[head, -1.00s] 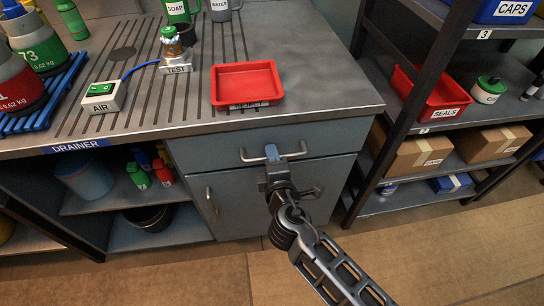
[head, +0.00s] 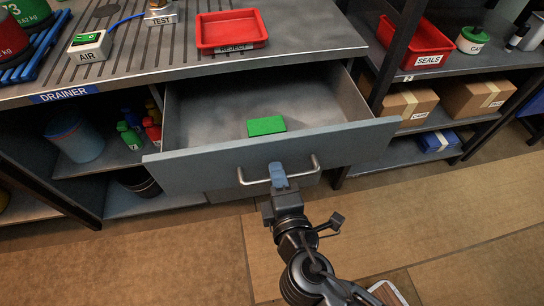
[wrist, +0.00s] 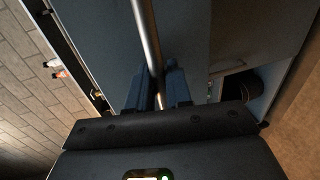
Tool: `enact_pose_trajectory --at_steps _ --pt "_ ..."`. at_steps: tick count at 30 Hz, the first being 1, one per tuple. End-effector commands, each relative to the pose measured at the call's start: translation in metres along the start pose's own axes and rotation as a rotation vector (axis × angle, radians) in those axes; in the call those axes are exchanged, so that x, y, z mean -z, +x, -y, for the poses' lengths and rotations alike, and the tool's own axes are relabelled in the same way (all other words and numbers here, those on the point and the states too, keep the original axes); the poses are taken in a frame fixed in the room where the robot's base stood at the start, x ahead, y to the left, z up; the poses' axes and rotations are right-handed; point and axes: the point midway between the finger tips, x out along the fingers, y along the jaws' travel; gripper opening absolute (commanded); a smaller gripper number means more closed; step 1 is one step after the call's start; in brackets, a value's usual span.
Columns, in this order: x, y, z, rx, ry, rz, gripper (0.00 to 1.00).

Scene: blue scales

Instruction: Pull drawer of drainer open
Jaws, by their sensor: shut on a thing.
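The drainer (head: 70,92) is a grey grooved counter with a blue label strip on its front edge. Its drawer (head: 210,164) stands well out from the cabinet, and its inside shows. A green block (head: 266,126) lies on the drawer's floor. A silver bar handle (head: 317,166) is fixed to the drawer front. My gripper (head: 278,174) is shut on the middle of this handle. In the wrist view, the blue fingers of my gripper (wrist: 158,82) stand on either side of the handle bar (wrist: 146,35).
A red reject tray (head: 231,32) and the air switch box (head: 90,45) are on the counter. Bottles and a blue tub (head: 75,140) stand on the open shelf below left. A dark rack with cardboard boxes (head: 408,103) is at right. The floor in front is clear.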

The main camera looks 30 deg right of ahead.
Motion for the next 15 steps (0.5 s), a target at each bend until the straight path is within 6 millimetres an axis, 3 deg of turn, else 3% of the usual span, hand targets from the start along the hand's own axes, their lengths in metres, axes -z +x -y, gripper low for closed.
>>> enact_pose_trajectory --at_steps 6,15 --pt "0.0 -0.023 0.007 0.002 -0.002 0.001 0.0" --pt "0.0 -0.03 0.007 0.002 0.0 0.001 0.0"
